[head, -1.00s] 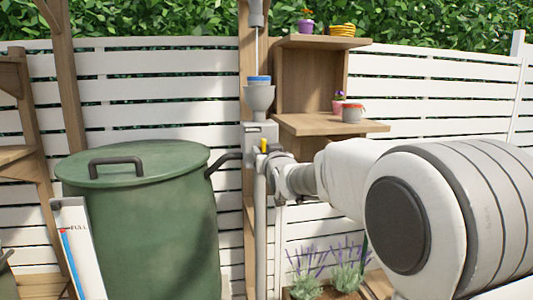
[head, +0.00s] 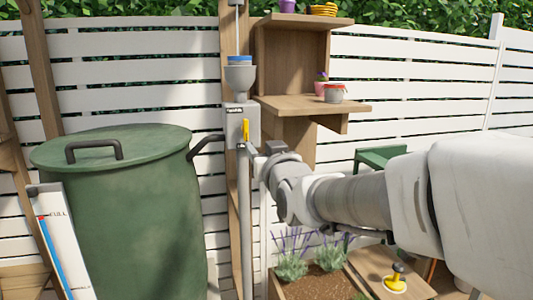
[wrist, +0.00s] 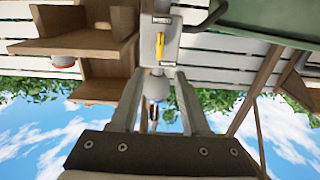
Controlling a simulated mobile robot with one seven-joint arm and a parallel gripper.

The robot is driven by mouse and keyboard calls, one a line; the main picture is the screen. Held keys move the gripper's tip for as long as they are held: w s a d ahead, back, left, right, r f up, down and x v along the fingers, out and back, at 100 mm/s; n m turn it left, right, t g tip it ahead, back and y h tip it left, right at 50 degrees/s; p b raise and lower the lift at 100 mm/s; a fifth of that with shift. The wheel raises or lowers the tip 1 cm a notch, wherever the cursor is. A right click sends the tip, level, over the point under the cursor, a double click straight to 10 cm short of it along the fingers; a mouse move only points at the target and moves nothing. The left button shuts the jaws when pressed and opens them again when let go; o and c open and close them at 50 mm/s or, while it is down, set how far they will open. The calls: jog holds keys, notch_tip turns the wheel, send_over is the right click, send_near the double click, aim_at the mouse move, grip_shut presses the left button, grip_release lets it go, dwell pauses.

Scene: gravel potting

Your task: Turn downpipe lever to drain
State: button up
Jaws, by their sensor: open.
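The yellow lever (head: 246,130) stands upright on the front of a grey downpipe box (head: 234,122), between two small dark labels too small to read. In the upside-down wrist view the lever (wrist: 160,46) also shows, on the box's face (wrist: 171,36) ahead of the fingers. My gripper (wrist: 158,78) is open and empty, its two fingers apart with the lever beyond the tips and not between them. In the head view my gripper (head: 256,158) is just right of and below the lever, its fingers mostly hidden.
A green rain barrel (head: 126,225) with a level gauge (head: 60,240) stands left, joined to the box by a dark pipe (head: 203,143). A lavender planter (head: 315,283) lies below.

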jog(key=shift+v, duration=1.15)
jog(key=shift+d, duration=0.1)
jog(key=s+d+f+m+g+h+p, duration=0.1)
jog(key=s+d+f+g+p, duration=0.1)
jog(key=s, duration=0.7)
jog(key=s+d+f+m+g+h+p, duration=0.1)
jog(key=s+d+f+g+h+p, duration=0.1)
jog(key=s+d+g+p, duration=0.3)
jog(key=s+d+f+m+g+h+p, duration=0.1)
jog(key=s+d+f+g+h+p, duration=0.1)
jog(key=s+d, duration=0.5)
jog(key=s+f+g+p, duration=0.1)
jog(key=s+g, duration=0.1)
jog(key=s, duration=0.4)
jog(key=shift+d+g, duration=0.25)
jog(key=shift+g, duration=0.15)
